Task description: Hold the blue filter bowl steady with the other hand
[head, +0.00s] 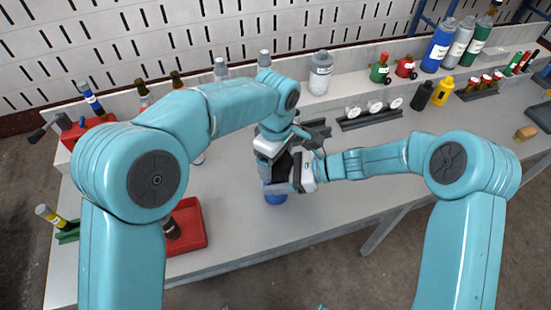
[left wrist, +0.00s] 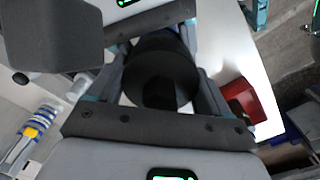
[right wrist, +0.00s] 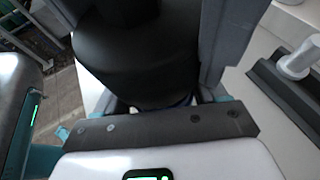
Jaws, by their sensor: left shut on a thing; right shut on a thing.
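The blue filter bowl (head: 275,199) stands upright near the front edge of the bench, its upper part hidden by my grippers. A black round top (left wrist: 162,72) sits above it and fills much of the right wrist view (right wrist: 140,60). My left gripper (head: 274,166) comes from above and is shut on the black top, with a finger on each side of it. My right gripper (head: 277,187) comes in from the right, lower down, and appears shut around the bowl. Only a thin blue sliver of the bowl shows in the right wrist view (right wrist: 183,102).
A red tray (head: 188,238) with a dark cylinder lies left of the bowl. A rack of white round parts (head: 372,113) and a white-labelled bottle (head: 320,74) stand behind. Bottles line the back ledge. Bare bench lies right of the bowl.

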